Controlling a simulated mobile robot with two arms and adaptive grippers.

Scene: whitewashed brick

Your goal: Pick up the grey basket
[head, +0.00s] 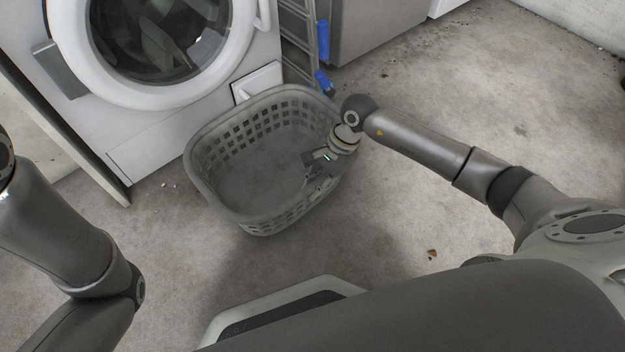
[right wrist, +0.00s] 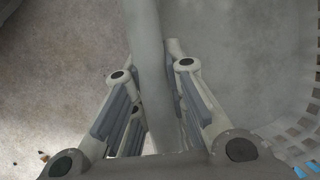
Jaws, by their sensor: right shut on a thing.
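The grey basket (head: 262,222) is a plastic laundry basket with slotted walls, in the middle of the head view in front of the washing machine. It looks empty and upright. My right gripper (head: 318,178) is at the basket's right side, with its fingers at the rim. In the right wrist view the basket's rim (right wrist: 146,40) runs between the two fingers of my right gripper (right wrist: 150,75), which is shut on it. I cannot tell whether the basket touches the floor. My left arm shows at the left edge of the head view, but its gripper is out of view.
A white washing machine (head: 200,120) with a round door stands just behind the basket. A metal ladder with blue feet (head: 323,42) and a grey cabinet (head: 375,30) stand behind to the right. The concrete floor (head: 440,100) on the right is mostly clear, with small debris (head: 432,254).

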